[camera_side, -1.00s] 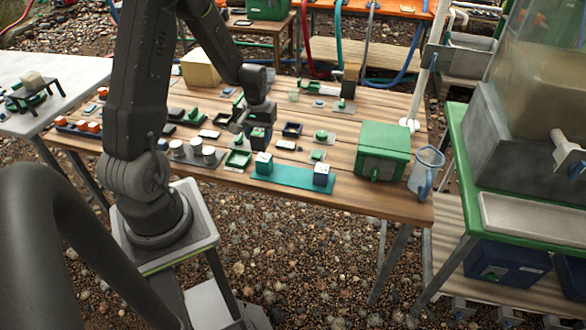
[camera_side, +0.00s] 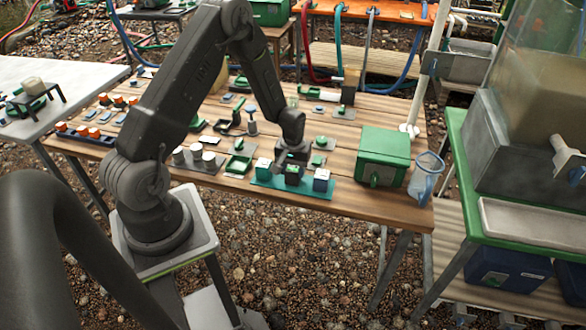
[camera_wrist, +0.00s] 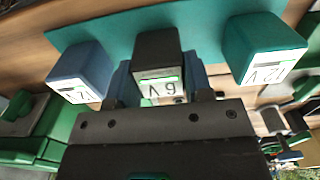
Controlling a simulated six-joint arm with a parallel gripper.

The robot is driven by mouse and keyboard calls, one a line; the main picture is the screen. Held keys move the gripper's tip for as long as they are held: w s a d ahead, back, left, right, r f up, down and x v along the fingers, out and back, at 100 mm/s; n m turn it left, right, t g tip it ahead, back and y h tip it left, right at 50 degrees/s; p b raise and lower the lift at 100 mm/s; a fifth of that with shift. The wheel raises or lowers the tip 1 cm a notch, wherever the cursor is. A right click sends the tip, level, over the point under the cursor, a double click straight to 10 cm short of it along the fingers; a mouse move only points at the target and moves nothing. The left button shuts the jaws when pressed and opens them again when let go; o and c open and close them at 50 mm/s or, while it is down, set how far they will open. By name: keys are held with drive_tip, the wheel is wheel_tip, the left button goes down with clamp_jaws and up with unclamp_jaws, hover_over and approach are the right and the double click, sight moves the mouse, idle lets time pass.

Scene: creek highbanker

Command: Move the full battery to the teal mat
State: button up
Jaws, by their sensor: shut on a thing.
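My gripper (camera_side: 292,160) is shut on a dark battery (camera_side: 292,174), between two other batteries at the teal mat (camera_side: 308,191). In the wrist view the held dark battery (camera_wrist: 157,50) is marked 6 V with a green bar, between the fingers (camera_wrist: 157,88). A teal battery (camera_side: 263,167) and a blue-grey battery (camera_side: 321,180) stand on the mat on either side; both read 12 V in the wrist view. I cannot tell whether the held battery's underside touches the mat.
A green box (camera_side: 385,155) and a clear jug (camera_side: 426,177) stand on the wooden table right of the mat. The table's front edge runs just in front of the mat.

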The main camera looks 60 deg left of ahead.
sight(293, 168)
drive_tip(key=shift+f, duration=0.1)
drive_tip(key=o, duration=1)
drive_tip(key=shift+o, duration=0.2)
wheel_tip(293, 168, up, 12)
drive_tip(key=r, duration=0.1)
drive_tip(key=s+d+r+m+t, duration=0.2)
drive_tip(key=s+d+r+m, duration=0.2)
drive_tip(key=d+r, duration=0.8)
drive_tip(key=s+d+r+m+t, duration=0.1)
drive_tip(key=s+d+r+m, duration=0.1)
drive_tip(key=s, duration=0.5)
drive_tip(key=s+d+r+m+t, duration=0.2)
drive_tip(key=s+d+r+m, duration=0.1)
drive_tip(key=s+r, duration=0.4)
drive_tip(key=shift+d+r+t, duration=0.2)
drive_tip(key=shift+d+t, duration=0.1)
drive_tip(key=shift+d, duration=0.55)
